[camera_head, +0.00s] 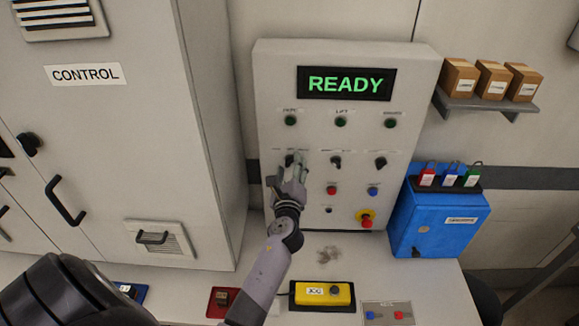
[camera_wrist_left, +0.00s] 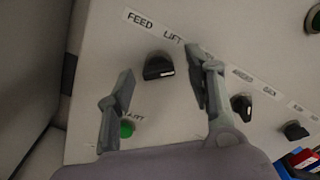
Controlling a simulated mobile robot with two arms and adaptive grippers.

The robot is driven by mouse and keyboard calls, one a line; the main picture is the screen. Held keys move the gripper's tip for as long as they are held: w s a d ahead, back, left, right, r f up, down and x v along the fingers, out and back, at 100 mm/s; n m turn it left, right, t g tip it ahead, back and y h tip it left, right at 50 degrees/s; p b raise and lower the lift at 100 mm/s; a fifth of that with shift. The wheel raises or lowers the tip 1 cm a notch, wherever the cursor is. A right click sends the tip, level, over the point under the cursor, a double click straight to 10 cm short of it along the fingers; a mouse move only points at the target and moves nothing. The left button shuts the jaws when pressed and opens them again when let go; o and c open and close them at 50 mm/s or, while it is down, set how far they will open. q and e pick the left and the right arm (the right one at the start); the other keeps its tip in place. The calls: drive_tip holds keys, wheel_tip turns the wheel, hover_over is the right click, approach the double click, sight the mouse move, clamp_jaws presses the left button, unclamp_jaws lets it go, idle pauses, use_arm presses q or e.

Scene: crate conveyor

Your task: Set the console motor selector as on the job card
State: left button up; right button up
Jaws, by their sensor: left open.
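The grey console (camera_head: 267,95) stands upright with a lit READY display (camera_head: 346,83). It has a row of black selector knobs: a left knob (camera_head: 290,160), a middle knob (camera_head: 336,161) and a right knob (camera_head: 381,163). My left gripper (camera_head: 294,163) is at the left knob and partly covers it. In the left wrist view, a black knob (camera_wrist_left: 158,68) shows below the labels FEED and LIFT, between the open fingers of my left gripper (camera_wrist_left: 162,75). Contact cannot be told. I cannot make out a job card. My right gripper is not in view.
Lamps, buttons and a red-yellow emergency stop (camera_head: 366,218) share the panel. A yellow JOG box (camera_head: 322,293) lies in front; the CONTROL cabinet (camera_head: 110,120) stands left.

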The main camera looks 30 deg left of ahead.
use_arm(q)
drive_tip(key=shift+c, duration=1)
drive_tip(key=shift+a+f, duration=0.1)
drive_tip(key=c, duration=0.6)
clamp_jaws()
